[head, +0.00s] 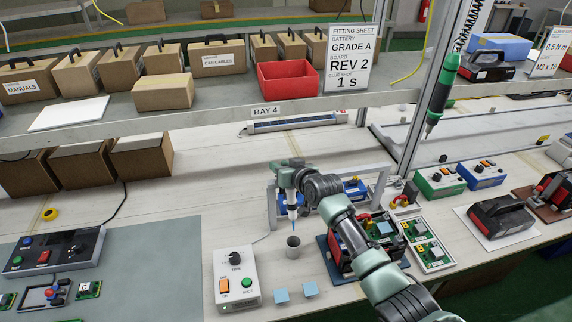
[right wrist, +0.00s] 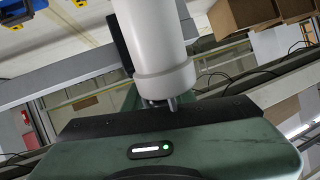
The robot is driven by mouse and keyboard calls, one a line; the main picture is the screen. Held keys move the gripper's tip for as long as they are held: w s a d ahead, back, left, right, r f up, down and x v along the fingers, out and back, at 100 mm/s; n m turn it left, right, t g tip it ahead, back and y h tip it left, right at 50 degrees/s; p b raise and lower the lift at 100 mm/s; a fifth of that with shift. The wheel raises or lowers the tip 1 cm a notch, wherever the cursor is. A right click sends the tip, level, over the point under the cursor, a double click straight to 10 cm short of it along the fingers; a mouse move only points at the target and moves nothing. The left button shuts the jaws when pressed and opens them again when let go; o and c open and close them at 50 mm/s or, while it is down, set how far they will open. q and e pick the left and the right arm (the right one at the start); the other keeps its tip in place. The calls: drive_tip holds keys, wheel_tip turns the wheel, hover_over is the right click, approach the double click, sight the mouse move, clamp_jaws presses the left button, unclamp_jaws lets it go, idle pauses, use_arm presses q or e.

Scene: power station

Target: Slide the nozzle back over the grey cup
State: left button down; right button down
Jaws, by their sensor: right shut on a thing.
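The nozzle (head: 292,212) is a white cylinder with a thin blue tip pointing down. In the head view the tip shows just above the mouth of the grey cup (head: 293,252), apart from it; I cannot tell whether it is exactly over the cup in depth. The cup stands upright on the bench. My right gripper (head: 289,190) is shut on the nozzle's upper part. The nozzle's white body (right wrist: 155,45) also fills the middle of the right wrist view, in front of my gripper's green housing. The fingers are mostly hidden. My left gripper is out of view.
A white control box (head: 237,279) with orange and green buttons stands left of the cup. Two pale blue pads (head: 282,296) lie in front. A grey frame (head: 271,205) stands behind the nozzle. A battery unit (head: 340,262) sits close right. A shelf (head: 215,115) runs above.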

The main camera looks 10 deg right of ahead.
sight(289, 197)
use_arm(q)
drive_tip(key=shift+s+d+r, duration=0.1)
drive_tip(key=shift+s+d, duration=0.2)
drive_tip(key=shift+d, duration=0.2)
use_arm(e)
drive_tip(key=shift+a, duration=0.2)
drive_tip(key=c, duration=1.2)
unclamp_jaws()
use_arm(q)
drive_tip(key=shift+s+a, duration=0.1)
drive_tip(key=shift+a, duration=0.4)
use_arm(e)
drive_tip(key=shift+o, duration=0.2)
drive_tip(key=shift+a, duration=0.1)
drive_tip(key=shift+b+v, duration=0.45)
drive_tip(key=shift+v, duration=3.5)
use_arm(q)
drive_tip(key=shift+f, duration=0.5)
use_arm(e)
drive_tip(key=shift+a, duration=0.1)
